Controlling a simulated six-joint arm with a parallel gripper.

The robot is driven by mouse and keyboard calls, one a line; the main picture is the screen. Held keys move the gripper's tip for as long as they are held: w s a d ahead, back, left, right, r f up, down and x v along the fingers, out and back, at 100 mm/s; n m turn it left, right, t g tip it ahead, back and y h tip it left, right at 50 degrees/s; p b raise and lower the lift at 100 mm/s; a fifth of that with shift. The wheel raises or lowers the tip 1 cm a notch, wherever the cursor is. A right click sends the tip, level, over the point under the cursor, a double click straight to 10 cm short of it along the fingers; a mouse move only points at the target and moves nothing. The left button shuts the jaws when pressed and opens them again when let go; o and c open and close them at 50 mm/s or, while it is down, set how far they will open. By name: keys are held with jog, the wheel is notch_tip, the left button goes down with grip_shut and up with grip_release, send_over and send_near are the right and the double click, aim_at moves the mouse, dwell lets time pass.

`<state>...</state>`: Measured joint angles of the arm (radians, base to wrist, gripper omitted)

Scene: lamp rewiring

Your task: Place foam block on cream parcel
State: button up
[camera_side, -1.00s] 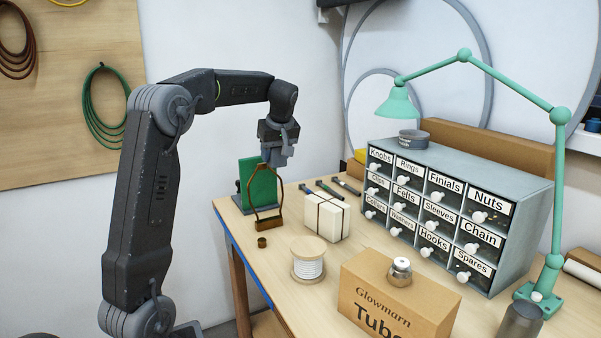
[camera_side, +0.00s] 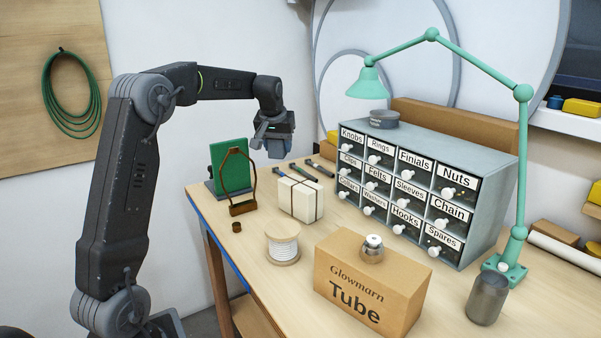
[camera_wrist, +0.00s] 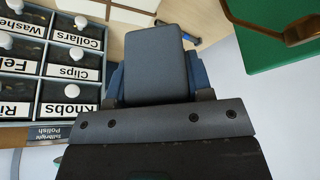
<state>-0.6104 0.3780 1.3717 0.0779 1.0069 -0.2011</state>
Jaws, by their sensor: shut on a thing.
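My gripper (camera_side: 274,136) is shut on the foam block (camera_side: 278,148), a dark blue-grey block hanging below the jaws. In the wrist view the foam block (camera_wrist: 156,66) fills the space between the fingers. The cream parcel (camera_side: 298,200), a pale box with dark straps, sits on the bench. The gripper and block are up in the air, above and slightly left of the parcel in the side view, apart from it.
A green panel (camera_side: 228,163) with a brown wire frame (camera_side: 239,168) stands left of the parcel. Tools (camera_side: 302,172) lie behind it. A drawer cabinet (camera_side: 480,155) stands to the right. A wire spool (camera_side: 283,245) and Tube carton (camera_side: 350,290) are in front.

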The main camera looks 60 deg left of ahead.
send_over(302, 179)
jog(key=s+d, duration=0.1)
notch_tip(302, 179, down, 4)
jog(key=shift+s+d+r, duration=0.1)
jog(key=shift+r, duration=0.05)
jog(key=shift+f, duration=1.95)
jog(key=shift+f, duration=0.1)
jog(key=o, duration=1)
jog(key=shift+c, duration=0.2)
